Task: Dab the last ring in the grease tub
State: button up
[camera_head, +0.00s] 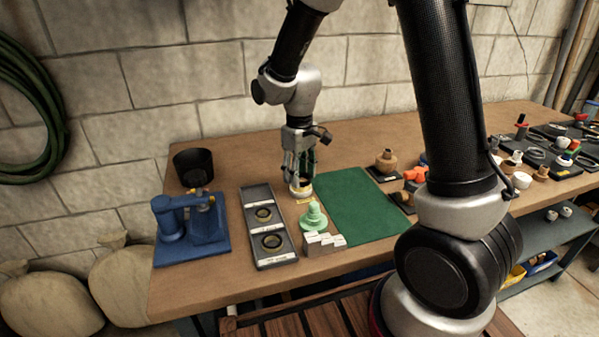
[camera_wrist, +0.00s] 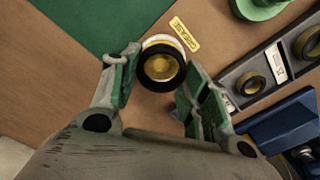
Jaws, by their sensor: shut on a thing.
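My gripper (camera_head: 300,178) points down over the grease tub (camera_head: 302,192) at the left edge of the green mat. In the wrist view my gripper (camera_wrist: 160,74) has its green-padded fingers on either side of a black ring (camera_wrist: 161,84) and is shut on it. The ring is over the grease tub (camera_wrist: 160,41), with its white rim showing behind the ring and yellow grease through the hole. I cannot tell whether the ring touches the grease. A yellow label (camera_wrist: 185,33) lies beside the tub.
A dark tray (camera_head: 257,193) holds two rings (camera_head: 264,214) left of the tub. A green stepped part (camera_head: 314,217) and grey block (camera_head: 325,243) stand in front. A blue fixture (camera_head: 190,230) and black cup (camera_head: 193,166) are far left. The green mat (camera_head: 360,205) is clear.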

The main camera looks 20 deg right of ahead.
jog(key=shift+f, duration=0.7)
dwell(1.2)
jog(key=shift+r, duration=3.55)
